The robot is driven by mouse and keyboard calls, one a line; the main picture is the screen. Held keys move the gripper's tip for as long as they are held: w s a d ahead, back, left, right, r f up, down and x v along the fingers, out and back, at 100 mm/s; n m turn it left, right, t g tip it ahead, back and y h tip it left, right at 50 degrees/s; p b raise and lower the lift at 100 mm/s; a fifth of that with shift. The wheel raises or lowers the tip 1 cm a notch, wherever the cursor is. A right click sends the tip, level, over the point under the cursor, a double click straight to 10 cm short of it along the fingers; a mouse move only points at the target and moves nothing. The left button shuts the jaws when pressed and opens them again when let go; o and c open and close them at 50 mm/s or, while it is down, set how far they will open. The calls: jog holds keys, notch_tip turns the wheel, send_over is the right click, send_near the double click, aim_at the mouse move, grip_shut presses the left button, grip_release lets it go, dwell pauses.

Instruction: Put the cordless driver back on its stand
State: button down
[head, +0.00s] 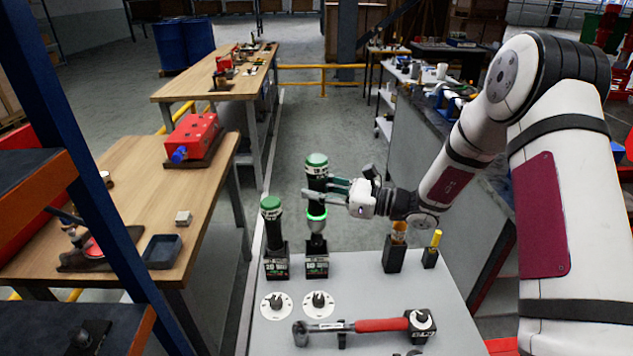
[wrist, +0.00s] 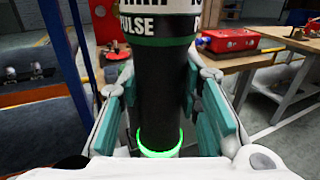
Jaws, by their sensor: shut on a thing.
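The cordless driver (head: 317,185) is an upright black cylinder with a green cap and a glowing green ring near its lower end. My gripper (head: 328,194) is shut around its body from the right. In the wrist view the driver's black body (wrist: 160,95) stands between the two teal finger pads. Directly below it is a black stand block (head: 317,266) with a white-lettered label. The driver's grey nose is at the top of this block; I cannot tell whether it touches or enters it. A similar green-capped driver (head: 271,222) sits lower, in the neighbouring block (head: 276,265) to the left.
The grey bench top (head: 376,290) also holds two white discs with dark knobs (head: 319,304), a red-handled wrench-like tool (head: 365,326), a dark holder (head: 394,258) and a small yellow-topped holder (head: 431,257). A wooden table (head: 205,205) stands to the left across a gap.

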aim_at(317, 225)
jog(key=shift+f+b, duration=1.65)
jog(key=shift+f, duration=2.8)
jog(key=shift+f+b, duration=0.35)
jog(key=shift+f, duration=0.6)
jog(key=c, duration=1.1)
grip_release()
jog(key=shift+f, duration=0.1)
jog(key=v, duration=1.2)
jog(key=shift+s+a, duration=0.1)
